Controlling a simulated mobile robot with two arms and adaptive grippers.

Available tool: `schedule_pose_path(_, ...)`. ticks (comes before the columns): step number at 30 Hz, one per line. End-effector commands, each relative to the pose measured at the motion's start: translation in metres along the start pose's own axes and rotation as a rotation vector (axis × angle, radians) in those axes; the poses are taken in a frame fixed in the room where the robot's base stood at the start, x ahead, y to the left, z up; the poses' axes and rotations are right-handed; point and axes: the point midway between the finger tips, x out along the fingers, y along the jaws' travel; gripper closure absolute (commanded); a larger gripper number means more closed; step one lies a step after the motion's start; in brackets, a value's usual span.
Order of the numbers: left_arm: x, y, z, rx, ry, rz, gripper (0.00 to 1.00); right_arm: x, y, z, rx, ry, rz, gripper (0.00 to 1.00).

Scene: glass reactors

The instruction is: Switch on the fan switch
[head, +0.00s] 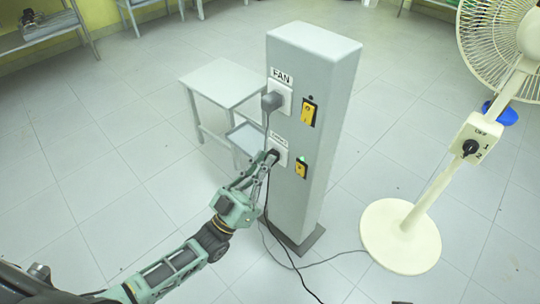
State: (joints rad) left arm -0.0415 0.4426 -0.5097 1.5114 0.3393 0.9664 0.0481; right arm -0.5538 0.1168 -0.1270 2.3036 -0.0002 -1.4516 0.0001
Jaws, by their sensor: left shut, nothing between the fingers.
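A grey pillar (318,60) stands in the middle of the head view. Under its FAN label (281,76), a grey plug (271,102) sits in the upper socket. The upper yellow switch (308,112) is on the pillar's right-hand face, with no lit lamp that I can see. The lower yellow switch (301,168) has a green light above it. My left gripper (268,160) is shut and empty, beside the dark plug in the lower socket (278,148), well below the upper switch. I cannot tell whether it touches that plug.
A cream standing fan (400,236) is at the right, with a black knob (470,147) marked OFF, 1 and 2. A low grey table (222,82) stands behind the pillar. Cables (283,256) run down to the floor. The floor at front left is clear.

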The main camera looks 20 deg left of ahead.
Motion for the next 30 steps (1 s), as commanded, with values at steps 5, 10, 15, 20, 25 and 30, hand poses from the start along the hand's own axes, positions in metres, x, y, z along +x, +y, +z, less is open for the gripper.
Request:
schedule_pose_path(5,0.041,0.001,-0.002,-0.001,0.006,0.001,1.00,0.006,0.000,0.001,0.000,-0.002,0.000,0.60)
schedule_pose_path(10,0.076,0.001,-0.002,0.000,0.005,0.001,1.00,0.011,0.000,0.003,0.000,-0.010,0.000,0.60)
schedule_pose_path(15,0.094,0.000,0.018,-0.001,0.003,0.000,1.00,-0.006,-0.001,-0.002,0.000,0.011,-0.002,0.60)
schedule_pose_path(20,0.103,0.000,0.027,0.000,0.001,0.000,1.00,-0.019,0.000,-0.002,0.001,0.013,0.000,0.60)
schedule_pose_path(25,0.105,0.000,0.029,-0.001,0.000,0.000,1.00,-0.022,0.000,-0.002,0.001,0.013,0.001,0.60)
schedule_pose_path(30,0.105,0.000,0.028,0.000,0.000,0.000,1.00,-0.022,0.001,-0.002,0.001,0.013,0.001,0.60)
